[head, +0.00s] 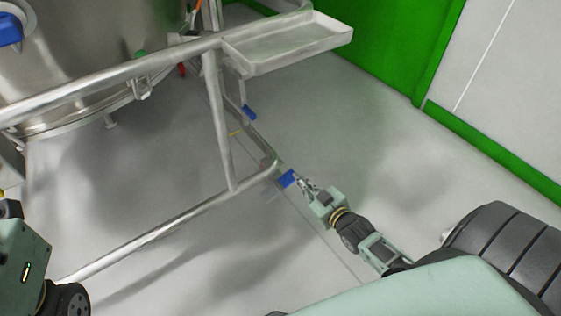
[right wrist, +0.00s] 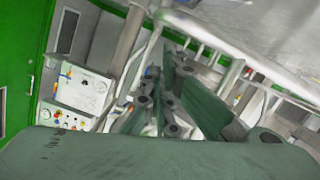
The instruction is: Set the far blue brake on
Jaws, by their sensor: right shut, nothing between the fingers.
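Two blue brakes sit low on the steel frame. The far blue brake (head: 249,112) is higher in the head view, below the tray. The near blue brake (head: 287,178) is at the frame's lower corner. My right gripper (head: 301,181) is shut and empty, its tips right beside the near blue brake; I cannot tell if they touch. It is well short of the far brake. The fingers show dark and close together in the right wrist view, with a small blue patch behind them, unclear which brake. Of my left arm only a link shows; its gripper is out of view.
The steel frame (head: 150,240) has a low rail and an upright post between the vessel (head: 90,60) and open floor. A metal tray (head: 290,45) overhangs the far brake. Grey floor (head: 370,150) is clear to the right, up to the green wall (head: 395,40).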

